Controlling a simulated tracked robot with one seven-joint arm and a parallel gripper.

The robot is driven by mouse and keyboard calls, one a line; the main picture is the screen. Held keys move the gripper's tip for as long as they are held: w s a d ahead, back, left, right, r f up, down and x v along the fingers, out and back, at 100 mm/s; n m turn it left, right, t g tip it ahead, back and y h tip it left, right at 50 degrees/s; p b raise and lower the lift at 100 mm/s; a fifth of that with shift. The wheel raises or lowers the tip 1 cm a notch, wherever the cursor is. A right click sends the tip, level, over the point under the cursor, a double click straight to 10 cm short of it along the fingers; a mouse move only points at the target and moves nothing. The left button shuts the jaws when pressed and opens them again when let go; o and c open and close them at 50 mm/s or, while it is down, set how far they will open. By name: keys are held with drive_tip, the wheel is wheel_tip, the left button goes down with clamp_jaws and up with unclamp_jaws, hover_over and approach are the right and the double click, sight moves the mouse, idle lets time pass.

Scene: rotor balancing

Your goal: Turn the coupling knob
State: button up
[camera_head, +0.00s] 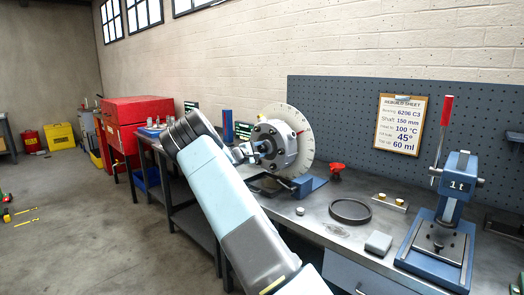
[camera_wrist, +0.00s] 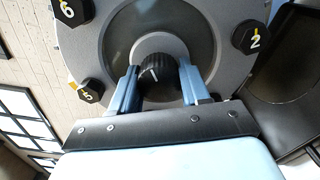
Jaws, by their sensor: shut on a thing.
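The coupling knob (camera_wrist: 157,74) is black and ribbed with a white mark on its face. It sits at the centre of a round grey hub (camera_wrist: 207,19), which carries black hex pieces numbered 2, 5 and 6. My gripper (camera_wrist: 157,82) is shut on the knob, with one blue finger on each side. In the head view the grey hub (camera_head: 287,145) stands in front of a white graduated disc (camera_head: 305,125) on the bench. My gripper (camera_head: 254,150) reaches it from the left, and the knob is mostly hidden there by the gripper.
A rebuild sheet (camera_head: 401,124) hangs on the pegboard. A red cabinet (camera_head: 137,112) stands left. Floor at left is mostly clear.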

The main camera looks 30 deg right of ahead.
drive_tip(key=n, duration=0.5)
drive_tip(key=shift+w+a+f+n, duration=0.15)
drive_tip(key=shift+w+a+n, duration=0.05)
drive_tip(key=shift+a+n, duration=0.2)
drive_tip(key=n, duration=0.5)
drive_tip(key=shift+s+f+n, duration=0.1)
drive_tip(key=shift+n, duration=0.2)
drive_tip(key=o, duration=1)
drive_tip(key=shift+d, duration=0.1)
drive_tip(key=shift+s+d, duration=0.1)
drive_tip(key=shift+d, duration=0.05)
drive_tip(key=v, duration=1.4)
